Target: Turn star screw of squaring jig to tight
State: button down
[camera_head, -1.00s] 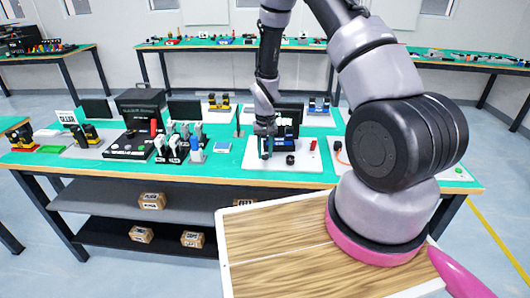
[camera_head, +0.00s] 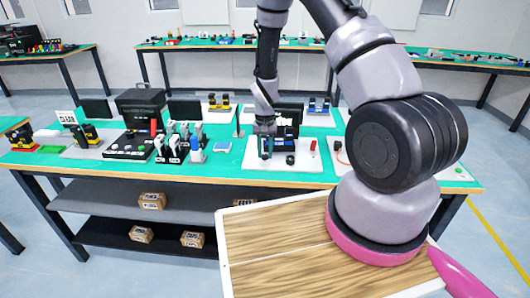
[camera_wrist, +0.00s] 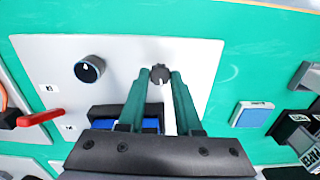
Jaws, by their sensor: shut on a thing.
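My gripper (camera_wrist: 160,80) has its two green fingers on either side of a small dark star screw (camera_wrist: 160,73) in the wrist view, shut on it. The screw stands on the white base plate (camera_wrist: 50,60) of the squaring jig. In the head view my gripper (camera_head: 265,153) points down over the same white plate (camera_head: 250,164), and the screw is too small to make out there. Behind the fingers in the wrist view is a blue and black block (camera_wrist: 125,118), partly hidden by my gripper.
A black round knob (camera_wrist: 89,69) stands on the plate beside the screw. A red lever (camera_wrist: 40,118) lies at the plate's edge. A blue square pad (camera_wrist: 251,114) sits apart on the green table (camera_wrist: 255,50), which has free room around the pad.

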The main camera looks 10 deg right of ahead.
aim_at(265, 156)
jog(key=c, duration=0.6)
grip_release()
notch_tip(265, 156, up, 11)
jog(key=shift+f, duration=0.1)
